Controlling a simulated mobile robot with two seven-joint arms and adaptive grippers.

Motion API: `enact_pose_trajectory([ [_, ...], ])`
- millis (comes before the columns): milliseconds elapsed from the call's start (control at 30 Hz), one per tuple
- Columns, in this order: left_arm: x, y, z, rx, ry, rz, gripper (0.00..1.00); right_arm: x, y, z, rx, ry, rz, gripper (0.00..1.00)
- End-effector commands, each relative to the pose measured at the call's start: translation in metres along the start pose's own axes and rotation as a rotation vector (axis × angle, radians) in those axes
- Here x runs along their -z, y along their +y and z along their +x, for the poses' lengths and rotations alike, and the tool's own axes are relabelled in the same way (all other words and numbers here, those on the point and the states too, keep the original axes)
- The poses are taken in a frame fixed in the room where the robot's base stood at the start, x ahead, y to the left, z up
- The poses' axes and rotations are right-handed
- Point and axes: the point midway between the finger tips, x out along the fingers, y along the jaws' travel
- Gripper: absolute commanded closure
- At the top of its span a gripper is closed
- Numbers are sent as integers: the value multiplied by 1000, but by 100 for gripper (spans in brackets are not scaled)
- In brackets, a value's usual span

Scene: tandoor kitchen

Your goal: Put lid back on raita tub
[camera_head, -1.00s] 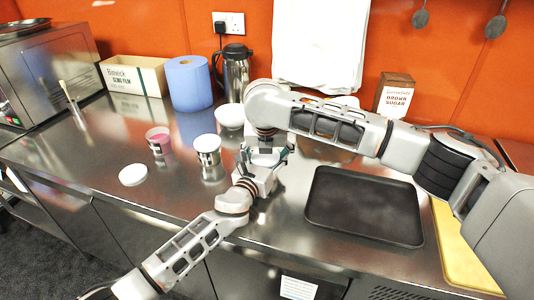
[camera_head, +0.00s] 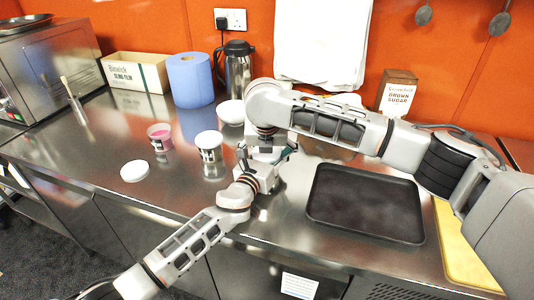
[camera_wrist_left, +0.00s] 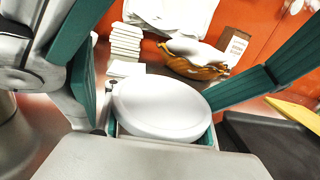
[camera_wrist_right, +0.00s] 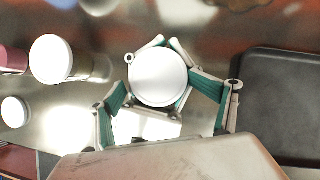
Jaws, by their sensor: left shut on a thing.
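A white disc (camera_wrist_left: 162,108), which looks like a lid, sits in my left gripper (camera_head: 262,176). It also shows in the right wrist view (camera_wrist_right: 158,77). Whether anything is under it is hidden. My right gripper (camera_wrist_right: 165,105) is above it, fingers spread wide on either side. In the head view the two grippers overlap. A tub with a white top and dark label (camera_head: 209,147) stands left of them; I cannot tell whether that top is a lid or contents. An open tub with pink contents (camera_head: 160,138) stands further left. Another white lid (camera_head: 134,171) lies flat near the front edge.
A black tray (camera_head: 365,203) lies right of my grippers, with a yellow board (camera_head: 462,255) beyond it. A blue roll (camera_head: 190,80), a steel flask (camera_head: 238,70) and a cling film box (camera_head: 135,72) stand at the back. The counter around the flat lid is clear.

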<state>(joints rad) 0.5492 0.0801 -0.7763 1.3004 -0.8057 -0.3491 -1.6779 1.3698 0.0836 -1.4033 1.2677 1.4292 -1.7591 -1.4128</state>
Motion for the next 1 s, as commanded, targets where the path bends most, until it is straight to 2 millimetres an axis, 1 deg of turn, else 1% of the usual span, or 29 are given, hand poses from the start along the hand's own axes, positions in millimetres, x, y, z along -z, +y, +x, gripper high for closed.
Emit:
enact_pose_trajectory([
  [67,-1,-3,0,5,-1,-1,100,-2,-1,-4,0,-5,0,24],
  [300,0,-2,0,3,0,0,100,-3,-1,-33,0,-6,0,24],
  [400,1,-1,0,2,1,0,100,-3,-1,-40,2,-7,-1,24],
  [667,1,-1,0,2,2,1,100,-3,-1,-41,2,-5,0,24],
  [700,1,-1,0,2,2,1,100,-3,-1,-41,2,-5,0,29],
  [767,1,-1,0,2,2,1,100,-3,-1,-41,2,-5,0,45],
  [800,1,-1,0,2,2,1,100,-3,-1,-41,2,-5,0,55],
  [867,1,-1,0,2,2,1,100,-3,-1,-41,2,-5,0,71],
  [900,1,-1,0,2,2,1,100,-3,-1,-41,2,-5,0,81],
  [933,1,-1,-1,2,2,1,100,-3,-1,-41,2,-5,0,89],
  [1000,1,-1,-1,1,2,1,100,-3,-1,-41,2,-5,0,89],
])
